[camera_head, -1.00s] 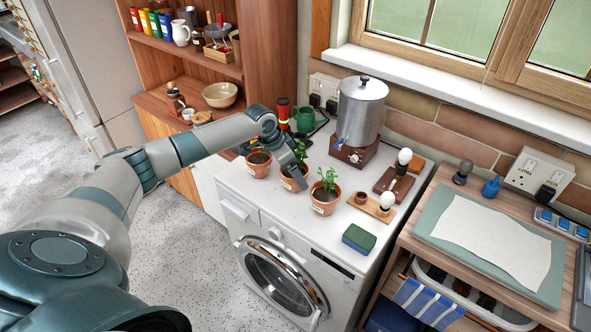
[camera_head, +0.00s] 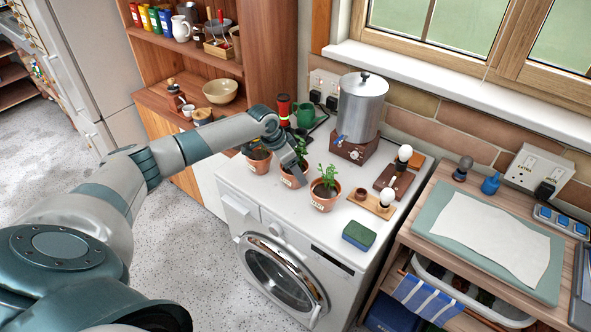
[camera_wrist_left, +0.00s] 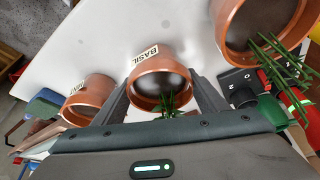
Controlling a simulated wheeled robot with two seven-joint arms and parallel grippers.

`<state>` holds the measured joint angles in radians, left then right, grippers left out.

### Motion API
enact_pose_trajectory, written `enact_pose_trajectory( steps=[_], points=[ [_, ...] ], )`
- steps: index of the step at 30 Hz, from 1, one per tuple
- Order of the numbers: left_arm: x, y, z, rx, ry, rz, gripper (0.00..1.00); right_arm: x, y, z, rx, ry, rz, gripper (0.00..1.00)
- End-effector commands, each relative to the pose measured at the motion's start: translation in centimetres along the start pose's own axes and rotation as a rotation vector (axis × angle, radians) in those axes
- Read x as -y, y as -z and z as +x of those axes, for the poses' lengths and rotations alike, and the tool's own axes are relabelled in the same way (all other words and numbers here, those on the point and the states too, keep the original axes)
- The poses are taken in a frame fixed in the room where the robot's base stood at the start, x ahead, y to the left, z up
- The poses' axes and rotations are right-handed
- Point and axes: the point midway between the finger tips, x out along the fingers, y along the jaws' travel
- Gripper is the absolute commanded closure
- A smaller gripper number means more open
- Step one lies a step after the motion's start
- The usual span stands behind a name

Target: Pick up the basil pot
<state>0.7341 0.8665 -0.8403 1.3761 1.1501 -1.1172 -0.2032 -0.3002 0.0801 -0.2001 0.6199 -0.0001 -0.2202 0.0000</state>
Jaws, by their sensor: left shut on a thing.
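The basil pot (camera_wrist_left: 152,66), terracotta with a white BASIL label, sits between the two fingers of my left gripper (camera_wrist_left: 162,84) in the left wrist view. The fingers are shut on its sides. In the head view it is the middle pot (camera_head: 291,181) of a row of three on the white washing machine (camera_head: 250,190). My left gripper (camera_head: 293,166) comes down over it and partly hides its plant. I cannot tell whether its base touches the top. My right gripper is not in view.
A similar potted plant stands close on each side: one at the left (camera_head: 259,161), one at the right (camera_head: 324,196). A sponge (camera_head: 358,236) lies near the right edge.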

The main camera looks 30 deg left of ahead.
Motion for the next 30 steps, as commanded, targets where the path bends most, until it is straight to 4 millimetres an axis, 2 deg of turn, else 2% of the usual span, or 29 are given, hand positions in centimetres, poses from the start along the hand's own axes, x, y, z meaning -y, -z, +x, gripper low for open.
enact_pose_trajectory(
  steps=[5,10,24,30],
  points=[
    [0.1,0.2,-0.2,-0.002,0.001,0.000,0.68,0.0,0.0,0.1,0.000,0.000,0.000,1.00],
    [0.1,0.6,-1.3,-0.004,0.002,0.001,0.68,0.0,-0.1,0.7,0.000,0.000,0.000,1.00],
    [0.1,3.4,-7.8,-0.004,0.002,0.001,0.68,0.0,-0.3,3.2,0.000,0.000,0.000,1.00],
    [0.1,3.9,-9.2,-0.003,0.001,0.000,0.68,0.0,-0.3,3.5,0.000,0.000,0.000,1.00]
  ],
)
